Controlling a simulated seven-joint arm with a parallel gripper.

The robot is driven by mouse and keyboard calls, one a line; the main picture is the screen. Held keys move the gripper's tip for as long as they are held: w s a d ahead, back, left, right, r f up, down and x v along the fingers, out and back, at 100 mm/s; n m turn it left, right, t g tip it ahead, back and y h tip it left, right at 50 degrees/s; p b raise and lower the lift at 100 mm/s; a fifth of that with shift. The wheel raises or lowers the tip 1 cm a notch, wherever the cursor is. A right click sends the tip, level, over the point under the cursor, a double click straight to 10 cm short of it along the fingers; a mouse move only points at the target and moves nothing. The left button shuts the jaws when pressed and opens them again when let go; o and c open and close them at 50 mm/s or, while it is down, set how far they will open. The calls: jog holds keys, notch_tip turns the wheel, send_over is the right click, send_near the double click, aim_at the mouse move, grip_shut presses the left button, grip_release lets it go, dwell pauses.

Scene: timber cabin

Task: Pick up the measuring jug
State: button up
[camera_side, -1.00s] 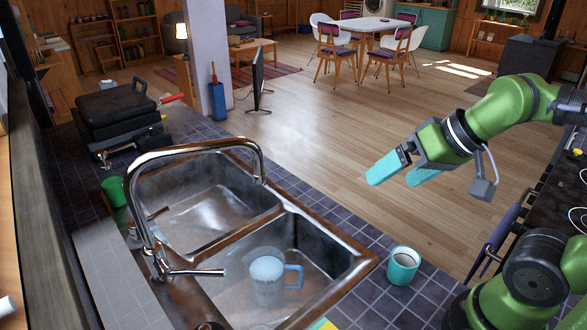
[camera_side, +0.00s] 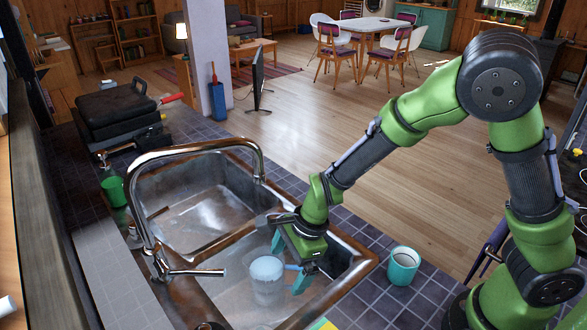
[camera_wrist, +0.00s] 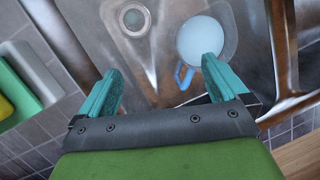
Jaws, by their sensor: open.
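The measuring jug (camera_side: 267,282) is clear with a blue handle and a pale, whitish-blue inside. It stands in the nearer basin of the double sink (camera_side: 335,291). In the wrist view the jug (camera_wrist: 201,38) lies beyond my fingertips, toward the right one, with its blue handle (camera_wrist: 183,75) pointing back toward my gripper. My gripper (camera_side: 288,262) is over that basin, pointing down at the handle side of the jug. Its teal fingers are apart with nothing between them, as the wrist view of my gripper (camera_wrist: 160,72) also shows. Whether a finger touches the jug is unclear.
The tall curved tap (camera_side: 150,200) arches over the sink, its lever reaching toward the jug. A teal mug (camera_side: 403,265) stands on the tiled counter to the right. The farther basin looks empty.

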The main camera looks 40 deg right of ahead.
aim_at(267, 267)
jog(key=w+f+m, duration=0.2)
jog(key=f+m, duration=0.1)
jog(key=w+f+m+t, duration=0.1)
jog(key=w+f+m, duration=0.2)
jog(key=m, duration=0.1)
jog(key=w+f+m+h, duration=0.1)
jog(key=w+f+m, duration=0.2)
jog(key=shift+t, duration=0.4)
jog(key=shift+c, duration=0.3)
jog(key=shift+r, duration=0.1)
jog(key=c, duration=1.7)
